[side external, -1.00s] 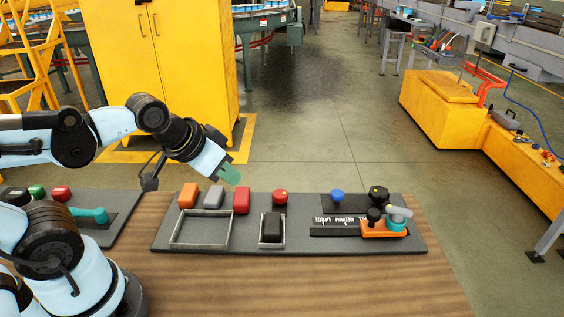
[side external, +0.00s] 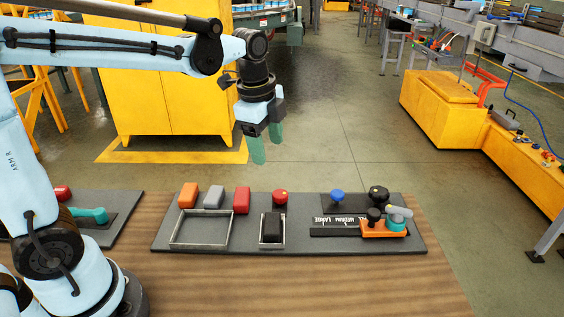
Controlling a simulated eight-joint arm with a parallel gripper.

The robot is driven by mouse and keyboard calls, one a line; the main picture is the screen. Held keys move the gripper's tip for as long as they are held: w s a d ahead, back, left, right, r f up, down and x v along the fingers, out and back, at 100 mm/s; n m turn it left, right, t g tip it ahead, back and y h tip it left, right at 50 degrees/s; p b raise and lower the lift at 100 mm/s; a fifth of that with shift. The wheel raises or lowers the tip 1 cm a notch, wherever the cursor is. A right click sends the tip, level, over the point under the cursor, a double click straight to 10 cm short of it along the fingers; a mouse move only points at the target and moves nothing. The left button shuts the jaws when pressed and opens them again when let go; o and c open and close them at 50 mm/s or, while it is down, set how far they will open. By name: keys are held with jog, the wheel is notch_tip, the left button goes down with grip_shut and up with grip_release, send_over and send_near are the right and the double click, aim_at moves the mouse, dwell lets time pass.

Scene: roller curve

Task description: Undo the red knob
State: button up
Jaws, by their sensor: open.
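A red round knob (side external: 280,197) stands on the dark grey panel (side external: 340,243), near its back edge and just behind a black block in a metal frame. My gripper (side external: 266,147) hangs in the air above and slightly left of the red knob, its green fingers pointing down. The two fingers are apart with nothing between them. The gripper does not touch the knob. Whether the knob is screwed tight cannot be seen.
Orange (side external: 188,195), grey (side external: 213,196) and red (side external: 241,200) blocks stand left of the knob behind an empty metal frame (side external: 201,244). To the right are a blue knob (side external: 337,197), a black knob (side external: 378,194) and an orange slider (side external: 383,231). The wooden table front is clear.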

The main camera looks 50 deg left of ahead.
aim_at(280, 193)
jog(key=w+f+m, duration=0.1)
jog(key=f, duration=0.3)
jog(key=w+f+m+g, duration=0.1)
jog(key=f+m, duration=0.1)
jog(key=f, duration=0.3)
jog(key=w+f+m, duration=0.1)
jog(key=f+m, duration=0.1)
jog(key=f, duration=0.3)
jog(key=shift+w+g, duration=0.3)
jog(key=shift+g, duration=0.1)
jog(key=c, duration=1)
jog(key=shift+c, duration=0.2)
